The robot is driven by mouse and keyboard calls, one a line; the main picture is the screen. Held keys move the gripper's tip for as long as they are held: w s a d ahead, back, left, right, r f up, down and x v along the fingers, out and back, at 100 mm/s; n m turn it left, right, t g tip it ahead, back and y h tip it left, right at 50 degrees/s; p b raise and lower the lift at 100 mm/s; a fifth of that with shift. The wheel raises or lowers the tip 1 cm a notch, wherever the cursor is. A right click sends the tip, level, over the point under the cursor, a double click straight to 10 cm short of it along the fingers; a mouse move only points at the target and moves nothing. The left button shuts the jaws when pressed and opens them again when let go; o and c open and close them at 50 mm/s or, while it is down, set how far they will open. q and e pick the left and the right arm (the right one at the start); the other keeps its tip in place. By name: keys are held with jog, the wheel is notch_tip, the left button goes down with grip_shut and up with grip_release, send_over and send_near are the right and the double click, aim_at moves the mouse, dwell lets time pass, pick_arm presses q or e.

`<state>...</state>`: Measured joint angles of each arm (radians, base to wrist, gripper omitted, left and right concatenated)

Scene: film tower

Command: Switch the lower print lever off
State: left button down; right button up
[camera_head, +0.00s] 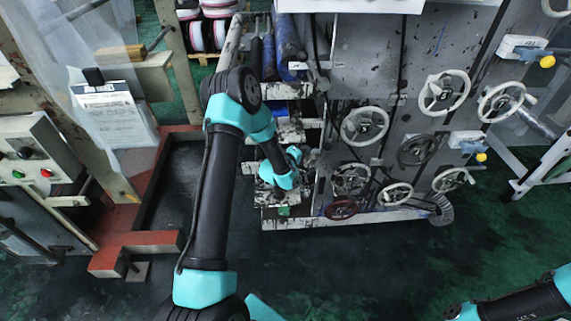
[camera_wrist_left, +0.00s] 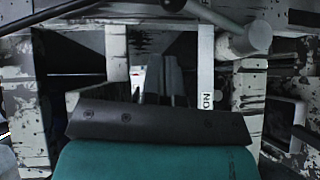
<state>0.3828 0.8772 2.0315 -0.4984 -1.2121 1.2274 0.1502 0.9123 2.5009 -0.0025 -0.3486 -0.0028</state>
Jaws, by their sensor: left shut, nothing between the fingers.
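My left gripper (camera_head: 294,156) is at the white, paint-worn frame on the left side of the grey machine, and it is shut and empty. In the left wrist view, the dark plate and teal body of my wrist fill the lower middle and hide most of the fingers. I cannot tell for sure which part is the lower print lever.
Several handwheels, one of them white (camera_head: 365,126), cover the machine's grey panel (camera_head: 345,80) right of my left gripper. A red-edged base (camera_head: 135,243) and a control box (camera_head: 35,150) stand at the left. The dark green floor in front is clear.

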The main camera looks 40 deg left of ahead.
pick_arm(q)
jog(key=s+a+r, duration=0.1)
jog(key=s, duration=1.1)
jog(key=shift+s+a+r, duration=0.25)
jog(key=shift+s+a, duration=0.1)
jog(key=shift+s, duration=0.05)
jog(key=s+d+f+m+g+h, duration=0.1)
jog(key=s+d+f+m+g, duration=0.6)
jog(key=d+f, duration=0.45)
jog(key=s+d+f+m+g, duration=0.3)
jog(key=s+d+m+g, duration=0.3)
jog(key=s, duration=0.6)
jog(key=d+g, duration=0.2)
jog(key=shift+s+d+f+g+h, duration=0.15)
jog(key=shift+s+f+g+h, duration=0.05)
jog(key=shift+g+h, duration=0.1)
jog(key=shift+w, duration=0.15)
